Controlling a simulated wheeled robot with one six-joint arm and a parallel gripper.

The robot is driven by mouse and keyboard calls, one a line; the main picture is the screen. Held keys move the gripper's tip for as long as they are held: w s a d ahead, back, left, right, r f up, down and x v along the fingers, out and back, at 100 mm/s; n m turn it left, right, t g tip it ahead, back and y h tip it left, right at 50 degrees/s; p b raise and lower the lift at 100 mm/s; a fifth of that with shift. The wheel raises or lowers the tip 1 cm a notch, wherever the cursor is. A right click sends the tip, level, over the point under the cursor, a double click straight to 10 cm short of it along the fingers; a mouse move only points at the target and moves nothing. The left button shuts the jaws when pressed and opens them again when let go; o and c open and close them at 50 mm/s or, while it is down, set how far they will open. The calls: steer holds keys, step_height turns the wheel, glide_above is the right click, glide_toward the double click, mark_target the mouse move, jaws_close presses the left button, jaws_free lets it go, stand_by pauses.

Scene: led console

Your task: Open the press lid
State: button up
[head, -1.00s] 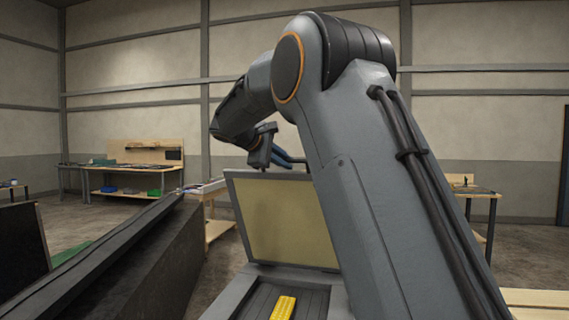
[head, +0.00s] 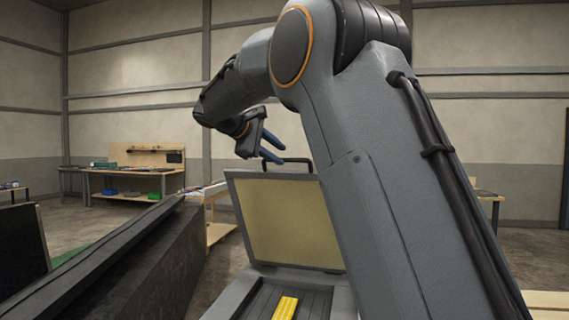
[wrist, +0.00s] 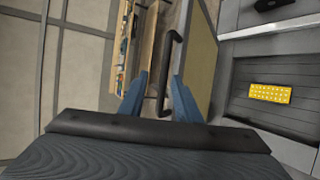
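The press lid (head: 285,218) stands raised, close to upright, at the back of the press base (head: 240,292), with its pale yellowish inner face showing. A black bar handle (head: 292,160) sits on the lid's top edge; it also shows in the wrist view (wrist: 168,72). My gripper (head: 272,148), with blue fingers, is just above and left of the handle in the head view. In the wrist view the fingers (wrist: 161,95) are apart, with the handle showing between them and gaps on both sides. Nothing is gripped.
A yellow perforated block (head: 285,307) lies on the dark ribbed bed of the press. A long dark slanted structure (head: 120,250) stands to the left. A workbench (head: 130,170) is far back. My arm hides the right side of the press.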

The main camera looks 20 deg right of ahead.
steer(key=shift+b+v, duration=0.3)
steer(key=shift+v, duration=1.05)
steer(key=shift+r, duration=0.1)
steer(key=s+a+f+m+g+y+b, duration=0.1)
steer(key=s+f+y, duration=0.3)
steer(key=f, duration=0.9)
steer(key=s+a+f+g+y, duration=0.15)
steer(key=s+f, duration=0.45)
steer(key=f, duration=0.7)
steer(key=s+a+f+m+g+y, duration=0.1)
steer(key=s+a+f+m+y, duration=0.1)
steer(key=s+f, duration=0.9)
steer(key=s+a+f+m+g+y+b, duration=0.1)
steer(key=s+f+m, duration=0.4)
steer(key=s+f, duration=0.6)
steer(key=s+a+y, duration=0.1)
steer(key=s+y, duration=0.1)
steer(key=s, duration=0.1)
steer(key=shift+s+g+y, duration=0.25)
steer(key=shift+g+y, duration=0.1)
steer(key=shift+a+f, duration=0.1)
steer(key=shift+a, duration=0.05)
